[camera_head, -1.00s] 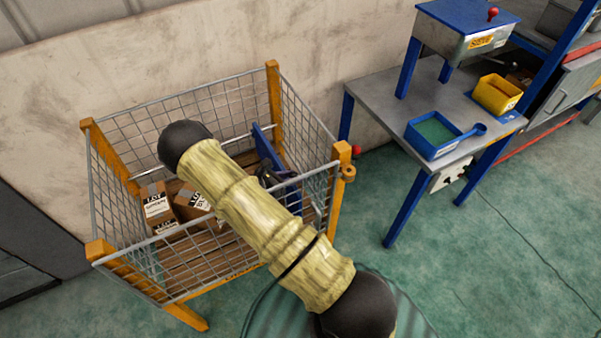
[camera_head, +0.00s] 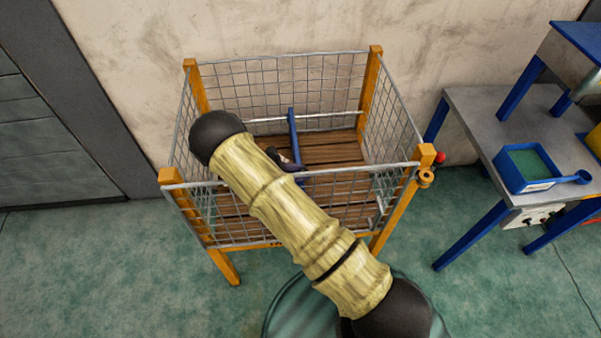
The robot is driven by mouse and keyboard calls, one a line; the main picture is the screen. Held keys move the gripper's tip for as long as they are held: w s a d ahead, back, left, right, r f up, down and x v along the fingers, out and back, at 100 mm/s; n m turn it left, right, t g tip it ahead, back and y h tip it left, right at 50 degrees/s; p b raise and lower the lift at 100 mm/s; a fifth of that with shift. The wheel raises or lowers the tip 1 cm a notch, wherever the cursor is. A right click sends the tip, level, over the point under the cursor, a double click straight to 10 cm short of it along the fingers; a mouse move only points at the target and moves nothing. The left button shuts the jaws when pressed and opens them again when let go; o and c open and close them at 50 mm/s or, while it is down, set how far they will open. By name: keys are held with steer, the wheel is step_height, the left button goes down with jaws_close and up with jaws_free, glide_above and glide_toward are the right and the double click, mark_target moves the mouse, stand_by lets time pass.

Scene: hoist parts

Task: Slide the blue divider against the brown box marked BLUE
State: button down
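The blue divider (camera_head: 293,133) stands upright inside the wire cage (camera_head: 301,54), near the middle of its width. Its upper part shows above my arm, and its lower part is partly hidden. My gripper (camera_head: 288,163) is a small dark shape at the divider, mostly hidden behind my yellowish arm. I cannot see its fingers clearly, nor whether they close on the divider. The brown box marked BLUE is hidden behind my arm, so the gap between it and the divider cannot be seen.
The cage has orange corner posts (camera_head: 369,92) and a slatted wooden floor (camera_head: 338,148), bare to the right of the divider. A grey table (camera_head: 480,120) with a blue tray (camera_head: 510,172) stands to the right. Open green floor lies at the left.

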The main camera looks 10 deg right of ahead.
steer(key=c, duration=1.1)
jaws_free()
steer(key=shift+a, duration=0.1)
steer(key=v, duration=0.7)
steer(key=shift+a+b, duration=0.15)
steer(key=shift+b, duration=0.3)
steer(key=shift+w+r, duration=0.1)
